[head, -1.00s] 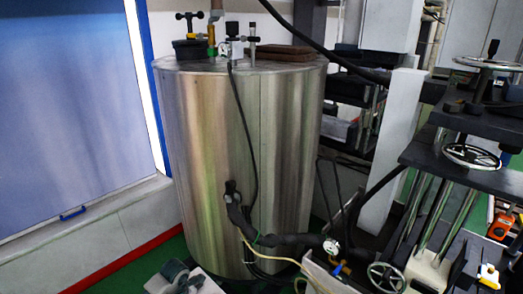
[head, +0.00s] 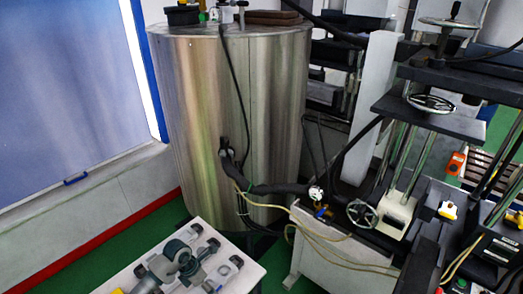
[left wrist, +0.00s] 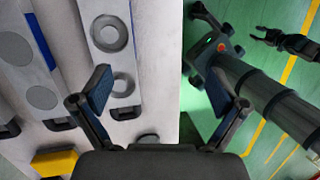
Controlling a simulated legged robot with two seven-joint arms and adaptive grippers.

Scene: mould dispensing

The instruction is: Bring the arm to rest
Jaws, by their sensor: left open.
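My left gripper (left wrist: 160,80) is open in the left wrist view, its two fingers spread wide with nothing between them. It is over the edge of a white table (left wrist: 155,50) that carries metal plates (left wrist: 110,36) with round recesses. A dark cylindrical link (left wrist: 265,92) and a black jointed part (left wrist: 285,40) show at the right of that view. I cannot tell whether either belongs to my right arm. Neither gripper is clearly visible in the head view.
In the head view, the white table (head: 246,278) holds grey-green parts (head: 183,258). Behind it stands a large steel tank (head: 225,110) with a black hose (head: 280,188). A press with handwheels (head: 432,103) stands at the right. Green floor (head: 165,222) shows between table and wall.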

